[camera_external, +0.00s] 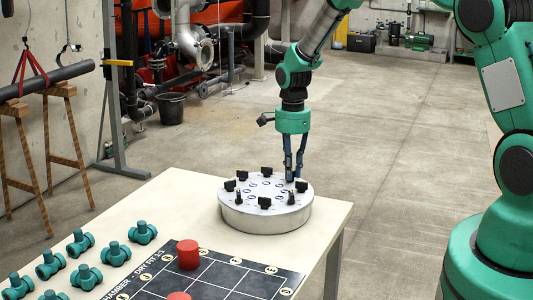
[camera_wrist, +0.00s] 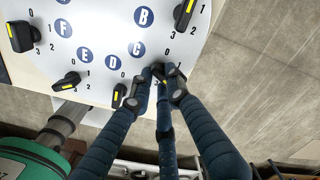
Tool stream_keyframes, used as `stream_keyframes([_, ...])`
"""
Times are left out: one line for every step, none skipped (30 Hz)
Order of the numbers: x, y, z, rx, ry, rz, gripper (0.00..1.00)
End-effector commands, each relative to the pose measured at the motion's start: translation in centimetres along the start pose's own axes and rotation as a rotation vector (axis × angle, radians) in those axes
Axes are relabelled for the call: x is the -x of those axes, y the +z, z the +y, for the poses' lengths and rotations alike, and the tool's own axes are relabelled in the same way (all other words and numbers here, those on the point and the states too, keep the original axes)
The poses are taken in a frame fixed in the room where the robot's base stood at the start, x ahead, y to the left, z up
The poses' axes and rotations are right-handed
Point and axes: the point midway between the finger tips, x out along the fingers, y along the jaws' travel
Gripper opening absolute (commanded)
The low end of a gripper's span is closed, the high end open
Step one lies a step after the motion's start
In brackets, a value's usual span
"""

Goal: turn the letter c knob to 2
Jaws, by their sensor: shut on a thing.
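A round grey dial box (camera_external: 262,218) stands on the table with several black knobs around its top. In the wrist view the letter C disc (camera_wrist: 137,48) is on the white face (camera_wrist: 105,25), and the letter c knob (camera_wrist: 158,70) lies just outward of it. My gripper (camera_wrist: 163,82) is shut on this knob, one finger on each side. The fingers hide most of the knob, so I cannot tell which number its pointer is at. In the external view my gripper (camera_external: 294,180) reaches down to the box's right side.
Other knobs sit close by: the D knob (camera_wrist: 119,95) to the left and the B knob (camera_wrist: 184,14) above. The table (camera_external: 180,200) also holds several green pipe fittings (camera_external: 115,254), a black grid board (camera_external: 215,275) and red cylinders (camera_external: 188,254). Floor right of the table is clear.

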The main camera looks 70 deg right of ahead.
Motion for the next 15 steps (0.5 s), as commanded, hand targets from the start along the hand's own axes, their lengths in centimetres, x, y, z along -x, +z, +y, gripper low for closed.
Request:
stream_keyframes([0.03, 0.05, -0.03, -0.001, -0.001, 0.000, 0.00])
stream_keyframes([0.03, 0.05, -0.03, -0.001, -0.001, 0.000, 0.00])
stream_keyframes([0.03, 0.05, -0.03, -0.001, -0.001, 0.000, 0.00])
stream_keyframes([0.03, 0.05, -0.03, -0.001, -0.001, 0.000, 0.00])
stream_keyframes([0.03, 0.05, -0.04, -0.001, -0.001, 0.000, 0.00])
stream_keyframes([0.03, 0.05, -0.04, -0.001, -0.001, 0.000, 0.00])
stream_keyframes([0.03, 0.05, -0.04, 0.000, -0.001, 0.000, 0.00])
stream_keyframes([0.03, 0.05, -0.04, 0.000, -0.001, 0.000, 0.00])
stream_keyframes([0.03, 0.05, -0.04, 0.000, -0.001, 0.000, 0.18])
stream_keyframes([0.03, 0.05, -0.04, 0.000, -0.001, 0.000, 0.24])
stream_keyframes([0.04, 0.05, -0.04, 0.000, -0.001, 0.000, 0.30])
stream_keyframes([0.03, 0.05, -0.04, 0.000, -0.001, 0.000, 0.35])
stream_keyframes([0.03, 0.04, -0.03, 0.000, -0.001, 0.000, 0.35])
stream_keyframes([0.03, 0.04, -0.03, 0.000, -0.001, 0.000, 0.35])
stream_keyframes([0.02, 0.03, -0.03, 0.000, -0.001, 0.000, 0.35])
